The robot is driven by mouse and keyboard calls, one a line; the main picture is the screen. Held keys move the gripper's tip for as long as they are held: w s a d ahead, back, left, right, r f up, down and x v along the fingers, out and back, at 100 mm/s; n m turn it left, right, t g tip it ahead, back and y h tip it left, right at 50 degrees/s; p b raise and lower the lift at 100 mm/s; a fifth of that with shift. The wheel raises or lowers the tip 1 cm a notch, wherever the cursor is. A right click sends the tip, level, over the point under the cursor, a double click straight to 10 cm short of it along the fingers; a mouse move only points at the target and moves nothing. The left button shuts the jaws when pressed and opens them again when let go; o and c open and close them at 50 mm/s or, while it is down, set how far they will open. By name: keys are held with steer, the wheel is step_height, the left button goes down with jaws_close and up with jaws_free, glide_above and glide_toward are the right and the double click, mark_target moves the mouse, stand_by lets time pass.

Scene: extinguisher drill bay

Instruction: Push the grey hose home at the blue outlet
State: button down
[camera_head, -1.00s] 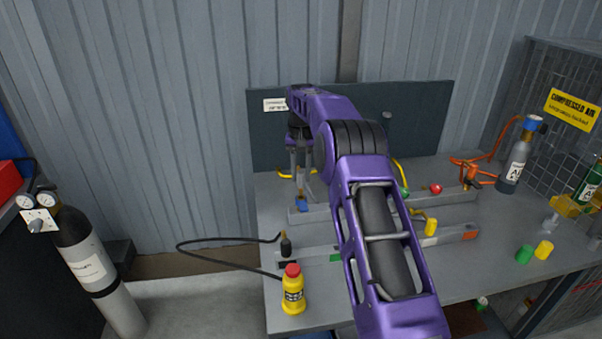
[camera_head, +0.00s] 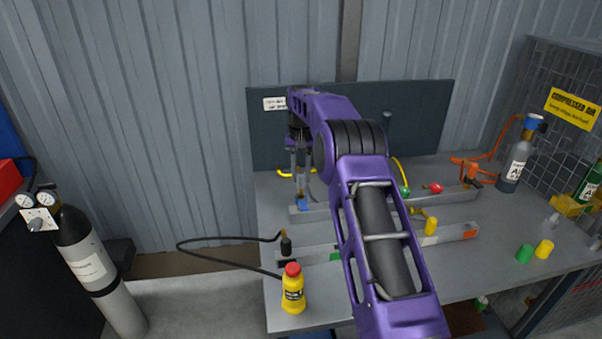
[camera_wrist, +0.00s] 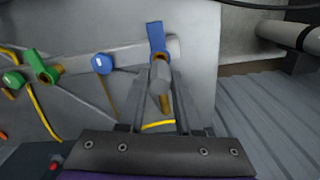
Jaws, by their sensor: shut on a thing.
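My gripper (camera_wrist: 160,110) is shut on the grey hose end (camera_wrist: 160,78), a short grey cylinder between the two fingers in the wrist view. The blue outlet (camera_wrist: 156,38), with an upright blue lever, sits on the grey rail just beyond the hose end, with brass showing at its base. The hose end overlaps the outlet in this view, so I cannot tell whether it is seated or how far. In the head view, my gripper (camera_head: 301,172) points down above the blue outlet (camera_head: 302,205), and the hose end is too small to make out clearly.
A round blue knob (camera_wrist: 102,63) and a green valve (camera_wrist: 40,67) lie left along the rail. A yellow hose (camera_wrist: 42,113) hangs there. On the bench stand a yellow bottle (camera_head: 292,290), a black hose fitting (camera_head: 286,246) and yellow and green caps (camera_head: 544,249).

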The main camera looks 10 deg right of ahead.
mark_target(301, 183)
steer(key=shift+f, duration=0.9)
steer(key=shift+f, duration=0.85)
stand_by(1.2)
steer(key=c, duration=0.5)
jaws_free()
steer(key=shift+r, duration=0.1)
